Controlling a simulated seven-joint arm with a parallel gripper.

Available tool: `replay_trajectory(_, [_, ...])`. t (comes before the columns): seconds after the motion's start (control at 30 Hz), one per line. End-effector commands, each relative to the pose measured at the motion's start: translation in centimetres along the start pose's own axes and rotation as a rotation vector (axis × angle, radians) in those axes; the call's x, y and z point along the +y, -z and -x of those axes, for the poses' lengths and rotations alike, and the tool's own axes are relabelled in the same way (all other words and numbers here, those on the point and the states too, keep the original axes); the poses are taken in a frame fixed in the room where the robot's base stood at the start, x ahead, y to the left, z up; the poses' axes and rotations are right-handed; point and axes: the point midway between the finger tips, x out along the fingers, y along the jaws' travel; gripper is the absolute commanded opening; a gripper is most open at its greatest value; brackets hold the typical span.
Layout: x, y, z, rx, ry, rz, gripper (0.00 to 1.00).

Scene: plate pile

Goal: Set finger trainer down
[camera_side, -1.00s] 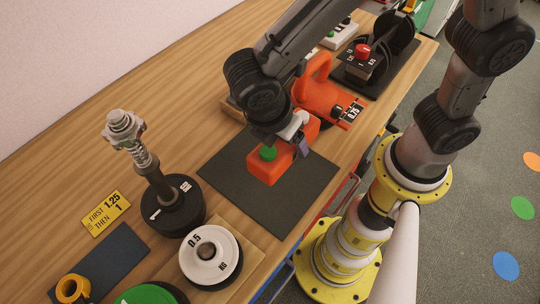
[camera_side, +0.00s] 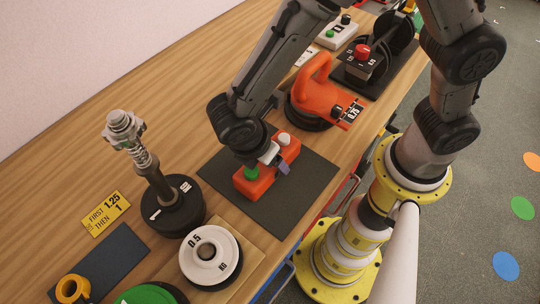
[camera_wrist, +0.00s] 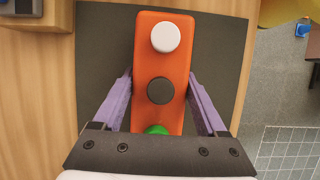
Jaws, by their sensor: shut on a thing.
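The finger trainer (camera_side: 262,181) is an orange block with a green, a dark and a white button on top. It is over the dark mat (camera_side: 305,190) in the side view, roughly along the middle. My gripper (camera_side: 270,163) is shut on it across its long sides. In the wrist view the purple fingers of my gripper (camera_wrist: 159,90) press both sides of the finger trainer (camera_wrist: 158,65), and its green button is partly hidden by the gripper body. The mat (camera_wrist: 222,50) shows on both sides. I cannot tell whether the underside touches the mat.
A white 0.5 kg weight disc (camera_side: 209,254) on a wooden board and a dark-based metal post (camera_side: 170,205) stand to the left. An orange kettlebell-like weight (camera_side: 318,98) stands behind the mat. A yellow card (camera_side: 106,213) lies at far left. The mat's front right is bare.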

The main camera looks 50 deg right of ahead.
Motion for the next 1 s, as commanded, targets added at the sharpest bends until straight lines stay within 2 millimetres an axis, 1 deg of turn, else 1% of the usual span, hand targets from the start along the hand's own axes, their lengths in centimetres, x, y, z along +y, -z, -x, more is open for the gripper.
replay_trajectory(0.07, [0.0, 0.1, -0.2, 0.0, 0.0, 0.0, 0.0])
replay_trajectory(0.1, [0.0, 0.1, -0.2, 0.0, 0.0, 0.0, 0.82])
replay_trajectory(0.17, [0.0, 0.1, -0.2, 0.0, 0.0, 0.0, 0.93])
replay_trajectory(0.2, [0.0, 0.1, -0.2, 0.0, 0.0, 0.0, 1.0])
replay_trajectory(0.43, [0.0, 0.1, -0.1, 0.0, 0.0, 0.0, 1.0])
replay_trajectory(0.57, [0.0, -0.1, 0.5, 0.0, -0.001, 0.0, 1.0])
replay_trajectory(0.67, [0.1, 0.0, 1.9, 0.002, -0.003, 0.001, 1.0])
replay_trajectory(1.0, [0.0, 0.0, 8.7, 0.003, -0.003, 0.0, 1.0])
